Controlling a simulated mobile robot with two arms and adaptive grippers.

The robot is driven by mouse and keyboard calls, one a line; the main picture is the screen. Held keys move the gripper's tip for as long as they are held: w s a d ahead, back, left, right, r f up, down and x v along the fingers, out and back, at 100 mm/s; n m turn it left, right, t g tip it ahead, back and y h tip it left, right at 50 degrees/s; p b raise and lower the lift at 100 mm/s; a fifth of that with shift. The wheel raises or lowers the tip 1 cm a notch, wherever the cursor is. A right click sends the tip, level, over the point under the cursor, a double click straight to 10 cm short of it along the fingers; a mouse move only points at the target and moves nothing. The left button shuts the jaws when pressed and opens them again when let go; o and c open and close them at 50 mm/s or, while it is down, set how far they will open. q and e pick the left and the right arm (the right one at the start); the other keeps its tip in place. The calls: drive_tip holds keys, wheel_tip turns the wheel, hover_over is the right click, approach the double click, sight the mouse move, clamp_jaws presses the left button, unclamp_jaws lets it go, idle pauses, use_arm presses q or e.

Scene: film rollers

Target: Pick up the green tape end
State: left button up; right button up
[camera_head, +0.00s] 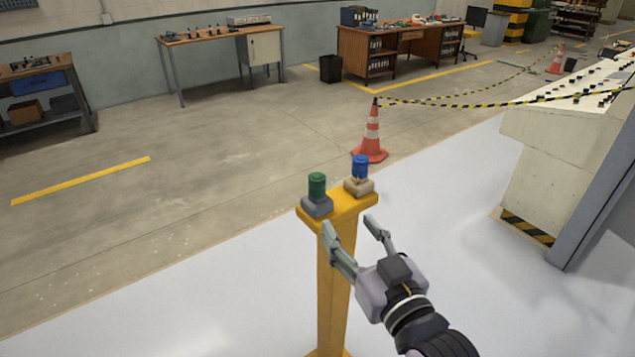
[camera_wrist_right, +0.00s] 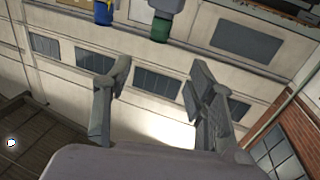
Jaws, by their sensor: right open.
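A green cylindrical roll (camera_head: 317,184), apparently the one with the green tape end, stands upright on a grey base (camera_head: 317,206) at the left of the yellow stand's top (camera_head: 343,208). A blue roll (camera_head: 360,168) stands beside it on a beige base. I cannot make out a loose tape end. My right gripper (camera_head: 349,226) is open and empty, in front of the stand top and apart from the rolls. In the right wrist view the green roll (camera_wrist_right: 160,30) appears above the gap between the open fingers (camera_wrist_right: 160,68), with the blue roll (camera_wrist_right: 103,13) to its left. My left gripper is not in view.
An orange traffic cone (camera_head: 372,138) with striped tape stands behind the stand. A pale console (camera_head: 550,150) is at the right. Workbenches (camera_head: 220,36) line the far wall. The floor left of the stand is clear.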

sight(320, 187)
drive_tip(key=p+x, duration=0.2)
drive_tip(key=x, duration=0.8)
drive_tip(key=shift+w+p, duration=0.25)
drive_tip(key=shift+p, duration=0.1)
drive_tip(key=p+x, duration=0.2)
drive_tip(key=x, duration=0.2)
drive_tip(key=shift+w+a, duration=0.1)
drive_tip(key=shift+w, duration=0.25)
drive_tip(key=shift+w+a+f, duration=0.1)
drive_tip(key=shift+w+f, duration=0.1)
drive_tip(key=shift+w, duration=0.1)
drive_tip(key=shift+s, duration=0.1)
drive_tip(key=shift+c, duration=0.6)
clamp_jaws()
